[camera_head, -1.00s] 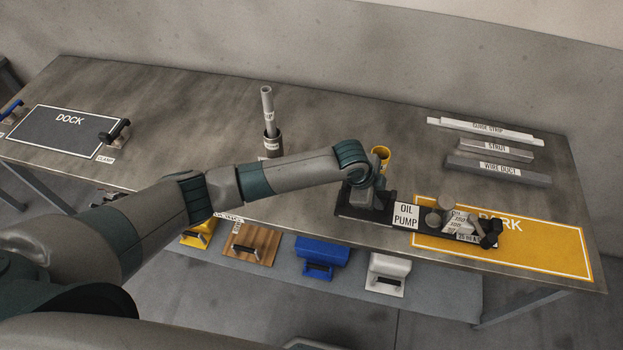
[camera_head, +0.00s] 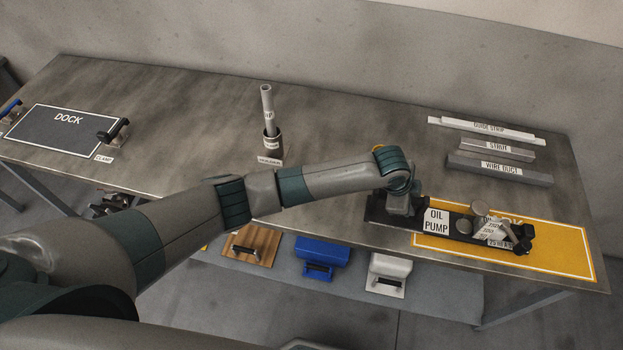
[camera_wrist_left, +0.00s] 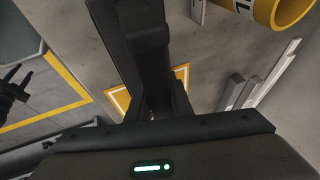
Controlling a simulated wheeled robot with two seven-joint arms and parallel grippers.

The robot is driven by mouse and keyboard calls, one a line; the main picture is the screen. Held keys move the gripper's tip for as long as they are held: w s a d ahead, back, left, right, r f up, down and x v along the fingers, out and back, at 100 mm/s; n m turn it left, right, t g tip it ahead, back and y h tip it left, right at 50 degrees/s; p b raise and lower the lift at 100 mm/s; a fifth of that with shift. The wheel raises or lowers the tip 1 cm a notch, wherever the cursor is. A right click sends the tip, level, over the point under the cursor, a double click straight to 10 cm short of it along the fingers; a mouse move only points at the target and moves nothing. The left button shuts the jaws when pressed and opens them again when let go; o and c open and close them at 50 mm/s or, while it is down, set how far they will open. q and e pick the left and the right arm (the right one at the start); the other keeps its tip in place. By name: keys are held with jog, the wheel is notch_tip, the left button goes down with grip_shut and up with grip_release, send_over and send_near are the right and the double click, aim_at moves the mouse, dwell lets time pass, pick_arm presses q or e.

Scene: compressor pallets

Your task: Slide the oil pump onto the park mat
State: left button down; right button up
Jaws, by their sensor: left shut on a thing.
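The oil pump (camera_head: 465,222) is a dark sled-like base with a white OIL PUMP label and grey cylinders on top. It lies flat along the table's right part. Its right portion rests over the yellow park mat (camera_head: 562,258); its left end is on bare table, left of the mat. My left gripper (camera_head: 403,207) is at the pump's left end, pointing down and shut on it. The fingertips are hidden behind my wrist in the head view. In the left wrist view a dark upright part (camera_wrist_left: 145,60) of the pump fills the middle. My right gripper is not in view.
A guide strip (camera_head: 487,129), strut (camera_head: 497,150) and wire duct (camera_head: 498,168) lie behind the mat. A yellow cup (camera_wrist_left: 283,12) stands close behind my gripper. A holder with a grey rod (camera_head: 270,130) stands mid-table. The dock mat (camera_head: 62,133) is far left.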

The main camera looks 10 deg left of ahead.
pick_arm(q)
jog(key=shift+s+d+f, duration=0.1)
jog(key=shift+d+f, duration=0.05)
jog(key=shift+d, duration=0.45)
jog(key=shift+s+d+f, duration=0.1)
jog(key=shift+d, duration=0.5)
jog(key=c, duration=1.5)
grip_release()
jog(key=shift+r, duration=0.1)
jog(key=shift+a+r, duration=0.15)
jog(key=shift+r, duration=0.3)
jog(key=v, duration=1.1)
jog(key=shift+r, duration=0.1)
